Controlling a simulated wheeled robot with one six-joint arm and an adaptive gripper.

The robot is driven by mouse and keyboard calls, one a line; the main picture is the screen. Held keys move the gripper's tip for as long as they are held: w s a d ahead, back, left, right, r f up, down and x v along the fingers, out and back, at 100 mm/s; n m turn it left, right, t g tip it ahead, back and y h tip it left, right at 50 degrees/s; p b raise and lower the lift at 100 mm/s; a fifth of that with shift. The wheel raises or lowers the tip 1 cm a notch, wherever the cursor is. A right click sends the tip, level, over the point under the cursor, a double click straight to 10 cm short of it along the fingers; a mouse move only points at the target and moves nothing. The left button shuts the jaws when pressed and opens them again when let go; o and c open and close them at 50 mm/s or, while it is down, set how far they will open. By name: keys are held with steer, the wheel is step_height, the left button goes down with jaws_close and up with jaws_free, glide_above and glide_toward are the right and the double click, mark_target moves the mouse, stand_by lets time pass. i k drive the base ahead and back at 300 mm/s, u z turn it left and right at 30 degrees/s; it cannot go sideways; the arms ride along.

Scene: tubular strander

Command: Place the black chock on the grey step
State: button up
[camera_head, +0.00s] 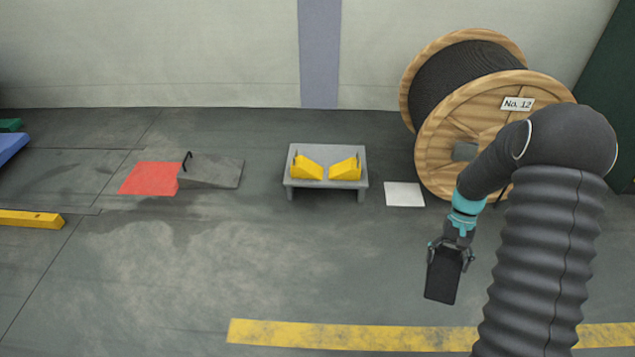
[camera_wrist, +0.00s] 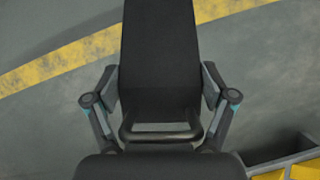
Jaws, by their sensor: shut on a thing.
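My gripper (camera_head: 451,250) is shut on the black chock (camera_head: 442,277), which hangs below it over the floor at the right. In the wrist view the black chock (camera_wrist: 160,50) stretches away from the fingers, with its handle (camera_wrist: 160,131) between them at my gripper (camera_wrist: 160,115). The grey step (camera_head: 327,184) is a low platform left of and beyond my gripper, apart from the chock. Two yellow chocks (camera_head: 307,168) (camera_head: 345,169) sit on the step's top. A corner of the step (camera_wrist: 275,156) shows at the lower right of the wrist view.
A wooden cable reel (camera_head: 490,125) stands behind my arm. A white square (camera_head: 404,194) lies between reel and step. A grey wedge (camera_head: 212,172) with a black handle is beside a red square (camera_head: 150,178). Open floor lies in front of the step, with a yellow line (camera_head: 350,334).

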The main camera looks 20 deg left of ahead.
mark_target(308, 153)
steer(key=u, duration=1.5)
steer(key=i, duration=1.8)
steer(key=z, duration=0.95)
steer(key=i, duration=0.45)
steer(key=z, duration=0.55)
